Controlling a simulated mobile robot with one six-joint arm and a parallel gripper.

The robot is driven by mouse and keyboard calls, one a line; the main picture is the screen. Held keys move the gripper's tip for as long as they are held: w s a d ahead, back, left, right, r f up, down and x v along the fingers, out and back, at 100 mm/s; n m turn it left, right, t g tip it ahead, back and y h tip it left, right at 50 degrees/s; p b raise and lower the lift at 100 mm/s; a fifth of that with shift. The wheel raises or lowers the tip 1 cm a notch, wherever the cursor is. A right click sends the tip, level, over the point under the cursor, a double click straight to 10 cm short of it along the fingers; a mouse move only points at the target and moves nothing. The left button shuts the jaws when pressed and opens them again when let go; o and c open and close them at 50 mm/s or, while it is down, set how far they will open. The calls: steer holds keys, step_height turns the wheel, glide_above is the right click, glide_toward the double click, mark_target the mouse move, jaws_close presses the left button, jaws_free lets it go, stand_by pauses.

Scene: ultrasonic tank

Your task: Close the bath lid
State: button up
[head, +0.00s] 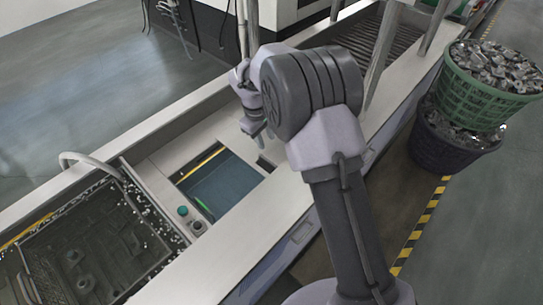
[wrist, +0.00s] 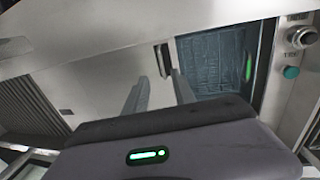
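The bath (head: 222,185) shows as a rectangular opening with blue-green liquid in the steel bench top; it also shows in the wrist view (wrist: 215,62). Beside it is a flat metal panel, apparently the lid (wrist: 110,75), with a dark slot (wrist: 163,60) near the bath edge. The slot also shows in the head view (head: 265,163). The bath is uncovered over the visible opening. My gripper (wrist: 158,75) is open and empty, its two fingers apart and pointing toward the panel near the slot. Whether the fingertips touch the panel I cannot tell. My arm hides part of the panel in the head view.
A green button (head: 183,210) and a knob (head: 197,226) sit left of the bath. Further left is a dark tray (head: 90,250) with a curved pipe (head: 85,158). A green basket (head: 490,95) of metal parts is stacked on a dark one (head: 440,150) at right.

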mark_target(272, 164)
steer(key=f+b, duration=0.1)
steer(key=f, duration=0.4)
steer(key=w+d+f+b, duration=0.1)
steer(key=f, duration=0.3)
steer(key=w+d+f+b, duration=0.1)
steer(key=f, duration=0.4)
steer(key=shift+w+f+b, duration=0.1)
steer(key=shift+f+b, duration=0.25)
steer(key=shift+b, duration=0.05)
jaws_close()
stand_by(0.4)
